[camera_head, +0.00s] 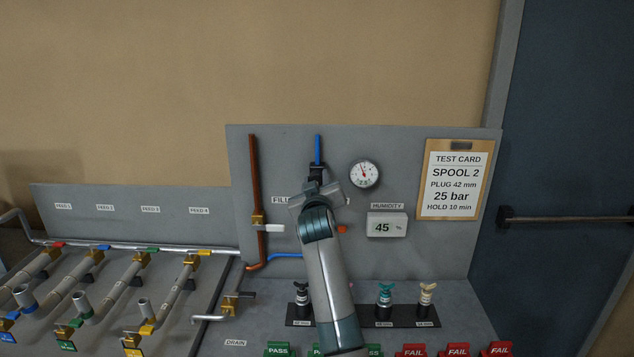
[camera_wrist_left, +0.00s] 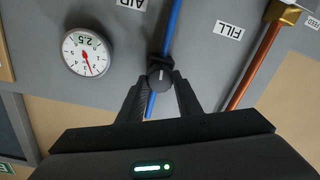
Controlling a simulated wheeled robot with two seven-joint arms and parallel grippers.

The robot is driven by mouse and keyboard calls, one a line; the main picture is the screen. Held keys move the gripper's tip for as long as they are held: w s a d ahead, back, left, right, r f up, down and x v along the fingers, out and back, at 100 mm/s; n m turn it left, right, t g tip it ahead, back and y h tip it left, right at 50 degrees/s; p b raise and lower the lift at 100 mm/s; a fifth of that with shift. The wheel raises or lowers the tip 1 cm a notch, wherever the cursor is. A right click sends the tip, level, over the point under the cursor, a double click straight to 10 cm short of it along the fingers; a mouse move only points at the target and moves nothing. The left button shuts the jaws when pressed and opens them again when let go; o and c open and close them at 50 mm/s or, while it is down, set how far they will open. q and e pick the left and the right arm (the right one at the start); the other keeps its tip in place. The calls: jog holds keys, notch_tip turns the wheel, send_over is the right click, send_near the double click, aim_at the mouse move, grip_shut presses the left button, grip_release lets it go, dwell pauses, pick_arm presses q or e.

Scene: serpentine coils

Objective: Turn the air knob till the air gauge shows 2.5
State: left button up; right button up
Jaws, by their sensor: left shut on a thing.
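The air knob (camera_wrist_left: 160,77) is small, black and round with a pale pointer line, on the blue air line. It shows between the fingertips of my left gripper (camera_wrist_left: 160,88), which is shut on it. In the head view my left gripper (camera_head: 317,188) and forearm reach up to the panel and hide most of the knob. The white round air gauge (camera_head: 364,174) is to the right of the gripper, its needle pointing up and slightly left. It also shows in the turned left wrist view (camera_wrist_left: 86,53); I cannot read the exact value. My right gripper is out of view.
A copper pipe (camera_head: 254,190) with a white-handled valve stands left of the gripper. A humidity display (camera_head: 387,226) reading 45 and a test card (camera_head: 454,180) are to the right. Several pipes with valves fill the left bench. Fittings (camera_head: 384,296) and PASS and FAIL blocks stand below.

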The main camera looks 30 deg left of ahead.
pick_arm(q)
jog(key=shift+n, duration=0.5)
jog(key=o, duration=1)
jog(key=shift+w, duration=0.1)
jog(key=shift+o, duration=0.2)
